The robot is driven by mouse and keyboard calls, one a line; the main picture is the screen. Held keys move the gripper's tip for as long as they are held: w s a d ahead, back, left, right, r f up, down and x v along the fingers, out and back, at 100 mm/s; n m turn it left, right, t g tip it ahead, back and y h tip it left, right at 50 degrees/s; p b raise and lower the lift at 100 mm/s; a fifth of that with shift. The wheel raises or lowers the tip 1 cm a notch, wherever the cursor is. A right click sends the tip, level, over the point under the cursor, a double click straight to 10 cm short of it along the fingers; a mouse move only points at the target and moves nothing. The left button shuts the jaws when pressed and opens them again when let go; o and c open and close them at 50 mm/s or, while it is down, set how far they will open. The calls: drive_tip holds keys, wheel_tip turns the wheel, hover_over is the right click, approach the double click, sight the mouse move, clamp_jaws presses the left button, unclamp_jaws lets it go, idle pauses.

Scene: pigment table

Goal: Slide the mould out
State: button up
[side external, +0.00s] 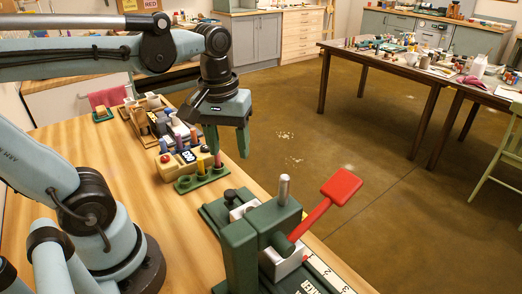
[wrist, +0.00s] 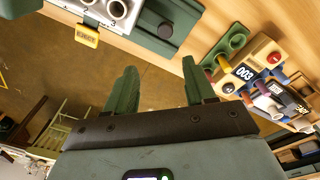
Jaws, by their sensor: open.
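A green press (side external: 240,250) with a raised red-handled lever (side external: 335,190) stands at the table's front right. A silvery block that looks like the mould (side external: 284,262) sits in it, partly hidden by the green frame. In the wrist view, a silvery block with round holes (wrist: 122,20) shows at the top edge, cut off by the frame. My gripper (side external: 229,143) is open and empty, pointing down above and behind the press, near the green holder. Its two green fingers are apart in the wrist view (wrist: 158,75).
A green holder (side external: 184,187) with coloured sticks stands behind the press, beside a cream device labelled 003 (wrist: 250,68). A yellow EJECT tag (wrist: 87,36) and a dark round knob (wrist: 165,30) are by the press. Bare tabletop (side external: 180,235) lies left of the press.

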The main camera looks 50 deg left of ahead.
sight(230, 192)
drive_tip(key=shift+n+g, duration=0.5)
drive_tip(key=shift+n, duration=0.1)
drive_tip(key=shift+s+f, duration=0.15)
drive_tip(key=shift+f, duration=2.7)
drive_tip(key=shift+s+f, duration=0.15)
drive_tip(key=shift+f, duration=2.65)
clamp_jaws()
